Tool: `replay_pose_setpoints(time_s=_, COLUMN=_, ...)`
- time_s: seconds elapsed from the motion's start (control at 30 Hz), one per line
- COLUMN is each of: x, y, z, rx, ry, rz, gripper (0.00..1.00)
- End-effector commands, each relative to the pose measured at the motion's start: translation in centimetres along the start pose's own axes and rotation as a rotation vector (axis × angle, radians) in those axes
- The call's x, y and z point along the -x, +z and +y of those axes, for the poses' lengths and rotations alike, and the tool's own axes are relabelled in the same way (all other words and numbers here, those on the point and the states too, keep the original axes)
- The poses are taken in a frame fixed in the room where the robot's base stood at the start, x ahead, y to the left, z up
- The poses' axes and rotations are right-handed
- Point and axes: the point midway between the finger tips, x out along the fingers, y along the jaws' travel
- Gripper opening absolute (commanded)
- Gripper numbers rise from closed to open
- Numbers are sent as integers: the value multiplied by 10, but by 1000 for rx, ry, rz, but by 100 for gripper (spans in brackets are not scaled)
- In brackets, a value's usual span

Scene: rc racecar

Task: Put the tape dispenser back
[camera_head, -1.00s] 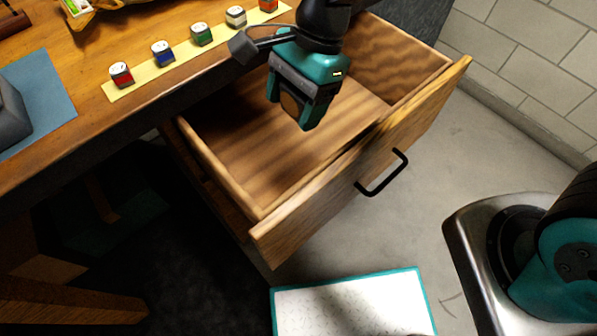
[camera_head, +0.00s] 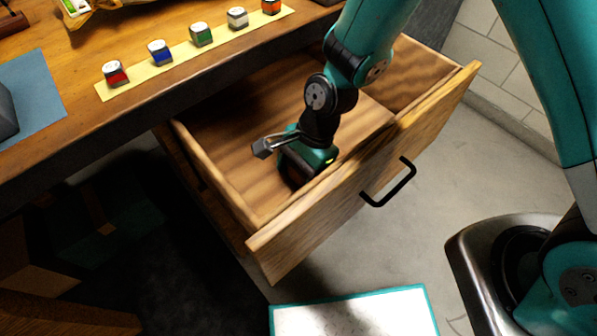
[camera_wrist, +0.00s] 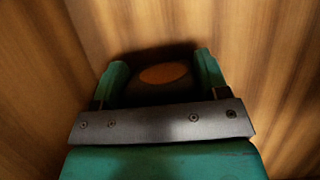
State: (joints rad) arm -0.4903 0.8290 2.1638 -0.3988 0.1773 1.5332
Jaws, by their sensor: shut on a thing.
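The drawer (camera_head: 250,120) of the wooden desk is pulled open. My gripper (camera_head: 300,168) reaches down into it, near the front panel. It is shut on the tape dispenser, a dark thing with an orange-brown round middle, seen between the two teal fingers in the wrist view (camera_wrist: 163,74). In the head view the dispenser is mostly hidden behind the gripper and the shade. Wood grain surrounds the fingers in the wrist view. I cannot tell whether the dispenser touches the drawer floor.
The drawer's front panel (camera_head: 350,190) with its black handle (camera_head: 390,184) stands close beside my gripper. Several coloured paint jars stand on a yellow strip (camera_head: 134,82) on the desktop. A teal-edged white board (camera_head: 350,315) lies below. The drawer floor's left part looks clear.

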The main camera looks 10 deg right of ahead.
Motion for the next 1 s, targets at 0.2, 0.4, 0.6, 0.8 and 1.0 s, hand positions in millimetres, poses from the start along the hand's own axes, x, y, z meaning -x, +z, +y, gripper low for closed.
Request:
replay_pose_setpoints(time_s=0.2, x=0, y=0, z=0, rx=1, ry=-1, rz=0, gripper=46)
replay_pose_setpoints(time_s=0.4, x=-3, y=-1, z=0, rx=0, ry=0, rz=0, gripper=79)
replay_pose_setpoints(time_s=0.6, x=-3, y=-1, z=0, rx=0, ry=0, rz=0, gripper=93)
replay_pose_setpoints(time_s=0.8, x=2, y=1, z=0, rx=1, ry=-2, rz=0, gripper=93)
replay_pose_setpoints(time_s=1.0, x=35, y=1, z=-1, rx=0, ry=-6, rz=0, gripper=93)
